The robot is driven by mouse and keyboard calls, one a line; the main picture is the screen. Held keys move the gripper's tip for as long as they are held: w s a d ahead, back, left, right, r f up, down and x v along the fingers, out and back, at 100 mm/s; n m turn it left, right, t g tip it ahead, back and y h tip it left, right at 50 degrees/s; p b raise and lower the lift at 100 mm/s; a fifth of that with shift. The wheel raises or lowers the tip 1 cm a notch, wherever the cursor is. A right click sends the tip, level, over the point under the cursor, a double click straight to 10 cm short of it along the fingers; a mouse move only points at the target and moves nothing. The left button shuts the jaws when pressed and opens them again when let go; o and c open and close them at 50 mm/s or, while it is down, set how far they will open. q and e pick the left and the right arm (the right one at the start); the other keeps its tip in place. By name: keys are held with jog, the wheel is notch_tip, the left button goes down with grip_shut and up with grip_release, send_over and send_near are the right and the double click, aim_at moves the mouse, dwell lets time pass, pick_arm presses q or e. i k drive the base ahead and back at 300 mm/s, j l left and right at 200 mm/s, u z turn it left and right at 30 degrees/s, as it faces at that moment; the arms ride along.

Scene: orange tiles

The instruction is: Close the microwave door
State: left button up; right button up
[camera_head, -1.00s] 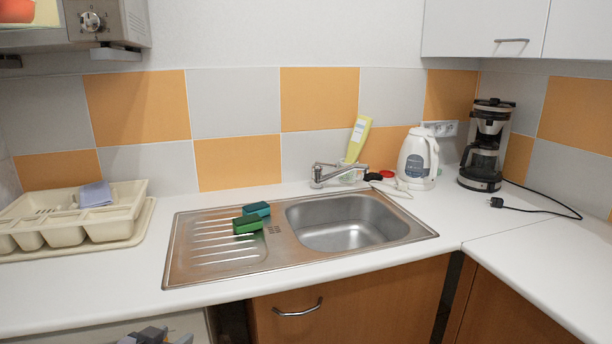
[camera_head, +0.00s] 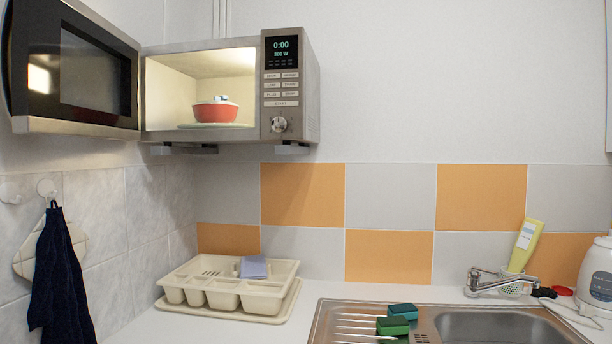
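The microwave (camera_head: 291,85) is mounted on the wall at the upper left, above the dish rack. Its door (camera_head: 75,75) is hinged on the left and stands wide open, swung out to the left. The lit inside shows a red bowl with a lid (camera_head: 215,112) on the turntable (camera_head: 214,126). The display and buttons are on the right of its front. Neither of my grippers is in view.
A cream dish rack (camera_head: 235,287) with a bluish cloth stands on the counter (camera_head: 140,326) below. A dark towel (camera_head: 62,280) hangs on the left wall. The sink (camera_head: 490,330), sponges, tap and kettle (camera_head: 597,275) are at the right. The space before the microwave is clear.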

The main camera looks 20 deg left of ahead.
aim_at(29, 29)
jog(key=u, duration=1.3)
jog(key=j+z, duration=0.1)
jog(key=j, duration=0.4)
jog(key=k+j+z, duration=0.1)
jog(key=j, duration=0.35)
jog(key=j+z, duration=0.15)
jog(key=j, duration=0.3)
jog(key=k+j+z, duration=0.1)
jog(key=j, duration=0.4)
jog(key=k+j+z, duration=0.1)
jog(key=j, duration=0.35)
jog(key=k+j+z, duration=0.1)
jog(key=j, duration=0.3)
jog(key=k+j+z, duration=0.1)
jog(key=j, duration=0.35)
jog(key=l, duration=0.25)
jog(key=i+l+u, duration=0.15)
jog(key=l, duration=0.15)
